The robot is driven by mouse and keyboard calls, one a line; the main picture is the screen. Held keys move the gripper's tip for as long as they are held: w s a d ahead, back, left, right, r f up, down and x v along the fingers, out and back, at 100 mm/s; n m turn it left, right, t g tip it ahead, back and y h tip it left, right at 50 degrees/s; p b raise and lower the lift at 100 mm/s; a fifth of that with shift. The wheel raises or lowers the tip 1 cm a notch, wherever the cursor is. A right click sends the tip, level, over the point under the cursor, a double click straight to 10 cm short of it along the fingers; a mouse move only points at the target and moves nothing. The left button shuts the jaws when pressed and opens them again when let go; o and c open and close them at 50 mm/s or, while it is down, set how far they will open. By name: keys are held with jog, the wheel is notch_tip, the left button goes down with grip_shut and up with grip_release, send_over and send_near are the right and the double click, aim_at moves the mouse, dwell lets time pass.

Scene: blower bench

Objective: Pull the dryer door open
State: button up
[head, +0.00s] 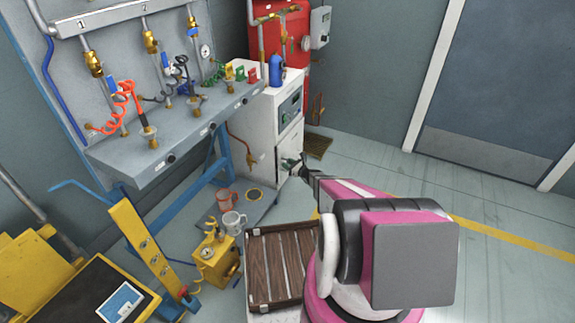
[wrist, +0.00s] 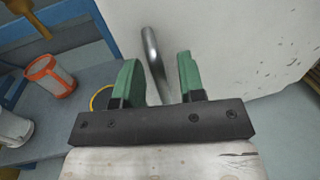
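The dryer is a white cabinet (head: 262,125) at the right end of the blower bench, with a control panel on its front. Its white door (head: 291,143) looks shut in the head view. In the wrist view the door (wrist: 235,45) fills the upper right, with a bent metal bar handle (wrist: 154,55) on it. My gripper (head: 293,163) is at the lower front of the dryer. In the wrist view my gripper (wrist: 160,72) is open, its green fingers on either side of the handle. The handle's lower end is hidden behind the gripper body.
The blue-framed bench (head: 180,130) with hoses and valves stands left of the dryer. An orange cup (head: 226,198) and a white cup (head: 234,222) sit on its low shelf. A wooden slatted crate (head: 276,262) is near my arm. Open floor (head: 385,170) lies to the right.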

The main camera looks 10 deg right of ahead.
jog(key=shift+w+a, duration=0.15)
grip_shut()
